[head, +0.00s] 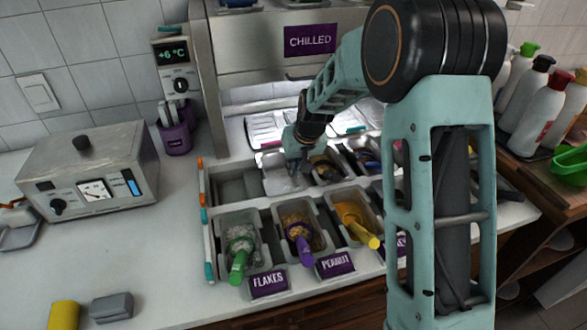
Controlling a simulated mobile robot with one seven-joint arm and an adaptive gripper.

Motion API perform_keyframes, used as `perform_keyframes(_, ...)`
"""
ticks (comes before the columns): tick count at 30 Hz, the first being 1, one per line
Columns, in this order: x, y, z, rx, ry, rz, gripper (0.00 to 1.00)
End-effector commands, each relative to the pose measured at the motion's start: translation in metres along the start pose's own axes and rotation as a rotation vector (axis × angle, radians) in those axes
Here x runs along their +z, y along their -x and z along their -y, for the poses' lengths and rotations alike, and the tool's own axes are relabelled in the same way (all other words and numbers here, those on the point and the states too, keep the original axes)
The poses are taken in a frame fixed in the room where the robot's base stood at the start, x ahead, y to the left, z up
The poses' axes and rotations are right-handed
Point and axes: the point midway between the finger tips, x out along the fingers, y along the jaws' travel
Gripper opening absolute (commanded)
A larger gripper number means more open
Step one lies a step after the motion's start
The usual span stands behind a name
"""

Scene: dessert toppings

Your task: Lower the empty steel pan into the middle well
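The pale steel pan (281,182) is in the back row of the chilled counter, just below my gripper (293,160). It looks empty. My gripper points down at the pan's back right part, and its fingers seem to meet or overlap the pan. The fingers are too small to show whether they are shut on it. I cannot tell whether the pan hangs above its well or sits in it; the well under it is hidden. A dark, empty-looking well (232,188) lies to the left of the pan.
Filled pans (325,168) stand close to the right of the steel pan. In front are topping tubs with a green scoop (239,262), a purple scoop (303,246) and a yellow scoop (362,232). The steel hood (250,60) overhangs behind. My arm hides the right side.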

Motion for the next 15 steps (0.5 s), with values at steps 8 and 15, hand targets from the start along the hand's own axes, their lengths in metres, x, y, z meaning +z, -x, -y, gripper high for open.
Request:
perform_keyframes(8, -0.0008, 0.0006, -0.0001, 0.000, 0.000, -0.002, 0.02)
perform_keyframes(15, -0.0006, 0.0004, -0.0001, 0.000, 0.000, -0.001, 0.25)
